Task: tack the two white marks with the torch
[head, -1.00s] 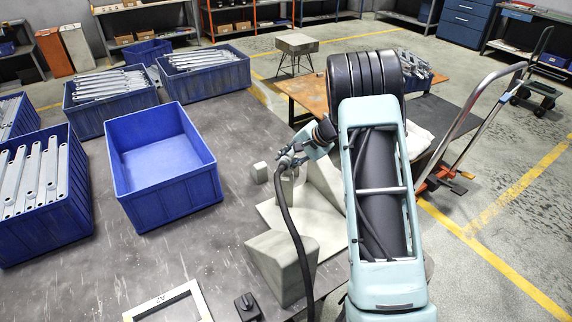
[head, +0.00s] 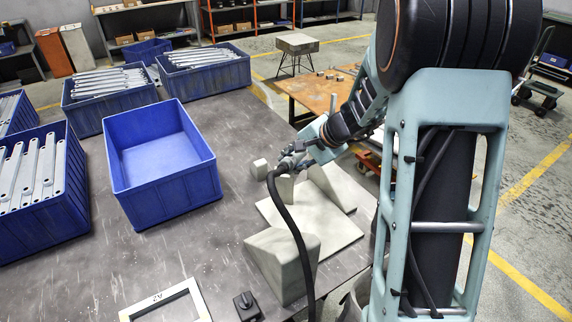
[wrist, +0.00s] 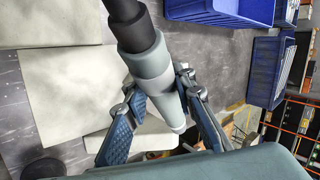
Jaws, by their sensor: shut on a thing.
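My gripper (head: 302,154) is over the far left part of a pale flat plate (head: 335,232) on the dark table. In the wrist view my gripper (wrist: 158,88) has its two blue-grey fingers closed around the torch (wrist: 152,62), a grey-green cylinder with a black hose (head: 291,225) trailing to the front. A pale wedge-shaped block (head: 284,262) stands at the plate's near edge and a pale upright gusset (head: 332,186) at its far side. I cannot make out the white marks.
An empty blue bin (head: 165,195) stands left of the plate, with blue bins of metal brackets (head: 35,170) beyond. A small pale block (head: 260,169) is near the gripper. A white frame (head: 165,303) and a black box (head: 248,306) lie at the front.

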